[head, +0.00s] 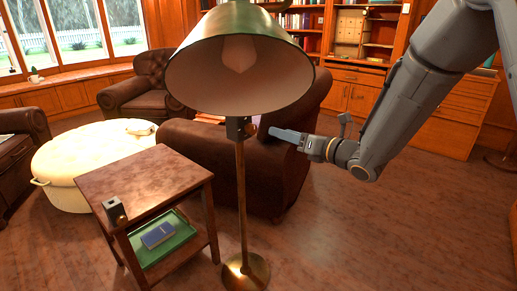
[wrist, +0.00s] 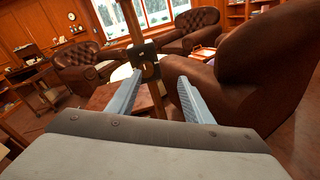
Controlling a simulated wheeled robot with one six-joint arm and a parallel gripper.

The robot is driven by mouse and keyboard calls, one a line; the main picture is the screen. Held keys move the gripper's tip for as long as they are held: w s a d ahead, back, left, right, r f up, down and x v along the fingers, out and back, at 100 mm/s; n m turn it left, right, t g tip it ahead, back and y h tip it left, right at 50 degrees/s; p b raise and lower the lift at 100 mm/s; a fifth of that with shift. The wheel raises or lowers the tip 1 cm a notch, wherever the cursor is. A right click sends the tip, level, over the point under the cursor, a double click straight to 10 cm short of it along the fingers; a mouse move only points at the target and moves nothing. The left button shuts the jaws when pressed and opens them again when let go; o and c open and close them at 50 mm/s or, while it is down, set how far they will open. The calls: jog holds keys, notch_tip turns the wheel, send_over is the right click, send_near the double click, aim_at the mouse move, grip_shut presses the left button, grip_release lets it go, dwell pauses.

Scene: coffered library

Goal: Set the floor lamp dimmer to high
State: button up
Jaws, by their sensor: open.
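The floor lamp has a green shade (head: 240,62) with a pale bulb inside, a thin brass pole and a round base (head: 246,270). A small dark dimmer box (head: 237,129) is fixed to the pole below the shade. In the wrist view my gripper (wrist: 160,76) is open and empty, with the knob between the finger lines, nearer the left finger.
A brown leather armchair (head: 288,165) is behind the lamp and my gripper. The floor at right is clear.

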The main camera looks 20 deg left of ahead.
aim_at(254, 131)
jog(key=a+n, duration=0.1)
jog(key=a, duration=0.2)
jog(key=w+a+f+n+g+y+b, duration=0.1)
jog(key=a, duration=0.2)
jog(key=a+n, duration=0.1)
jog(key=a, duration=0.2)
jog(key=shift+w+a+f+n+y, duration=0.2)
jog(key=shift+w+a+n+y, duration=0.1)
jog(key=shift+w+a+y, duration=0.1)
jog(key=c, duration=1.1)
jog(key=shift+o, duration=0.2)
